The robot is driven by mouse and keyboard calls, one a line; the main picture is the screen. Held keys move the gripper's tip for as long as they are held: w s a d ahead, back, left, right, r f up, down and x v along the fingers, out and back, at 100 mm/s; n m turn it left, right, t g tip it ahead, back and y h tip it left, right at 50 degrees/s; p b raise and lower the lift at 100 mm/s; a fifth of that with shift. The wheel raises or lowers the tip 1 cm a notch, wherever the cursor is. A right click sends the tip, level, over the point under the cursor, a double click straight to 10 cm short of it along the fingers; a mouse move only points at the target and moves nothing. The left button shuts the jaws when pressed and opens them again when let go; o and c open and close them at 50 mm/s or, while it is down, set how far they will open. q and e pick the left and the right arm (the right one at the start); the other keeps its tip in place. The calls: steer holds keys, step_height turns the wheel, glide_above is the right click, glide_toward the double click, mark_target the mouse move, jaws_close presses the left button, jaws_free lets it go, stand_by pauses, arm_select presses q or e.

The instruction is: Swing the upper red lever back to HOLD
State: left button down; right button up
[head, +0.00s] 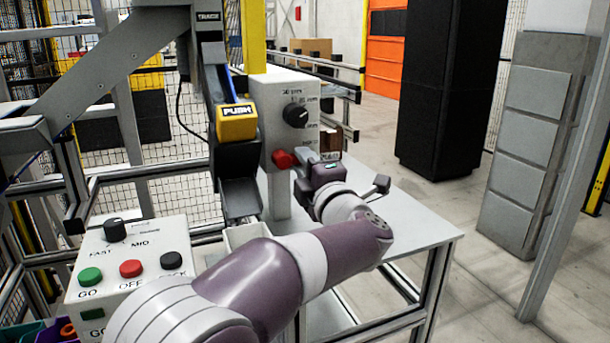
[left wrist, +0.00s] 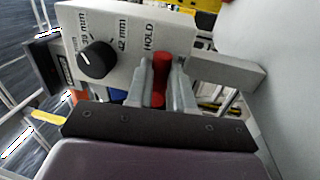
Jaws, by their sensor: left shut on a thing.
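The red lever (head: 283,159) sits at the lower left of a pale grey control box (head: 270,100) in the head view. My left gripper (head: 298,172) reaches it from the right. In the left wrist view the red lever (left wrist: 159,78) is between the two grey fingers of my left gripper (left wrist: 160,72), which is shut on it. The word HOLD is printed on the box face (left wrist: 120,25), close to the lever's far end. The lever's base is partly hidden by the fingers. My right gripper is not in view.
A black dial (head: 296,115) is on the same box. A yellow PUSH block (head: 236,121) stands just left. A panel (head: 137,240) with coloured buttons is at lower left. A pale table (head: 415,225) extends right, with clear floor beyond.

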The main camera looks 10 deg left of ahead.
arm_select(q)
steer(key=shift+n, duration=0.3)
steer(key=c, duration=1)
jaws_free()
steer(key=v, duration=1.2)
steer(key=shift+s+d, duration=0.25)
